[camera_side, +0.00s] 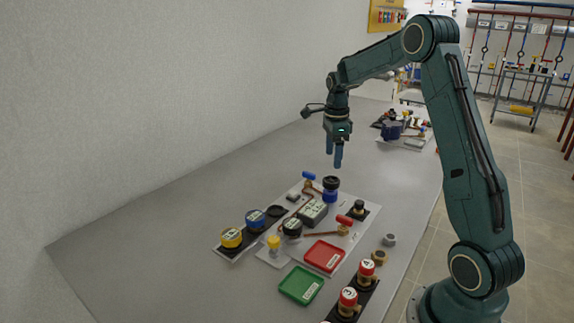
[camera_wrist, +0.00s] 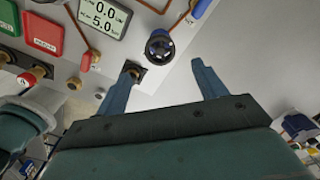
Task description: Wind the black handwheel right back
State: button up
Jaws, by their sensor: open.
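The black handwheel (camera_side: 331,183) stands on a blue body at the far end of the grey panel in the side view. In the wrist view the handwheel (camera_wrist: 159,46) shows from above, ahead of my fingertips and between their lines. My gripper (camera_side: 334,158) points down above the handwheel, apart from it. In the wrist view my gripper (camera_wrist: 165,67) has its two fingers spread with nothing between them.
A small black knob (camera_side: 359,206) and a red-handled lever (camera_side: 344,221) are near the handwheel. A display box (camera_side: 312,212), red tray (camera_side: 324,256) and green tray (camera_side: 301,285) lie nearer the camera.

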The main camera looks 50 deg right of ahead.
aim_at(331, 179)
jog(key=shift+f, duration=4)
jog(key=shift+c, duration=0.4)
jog(key=c, duration=0.9)
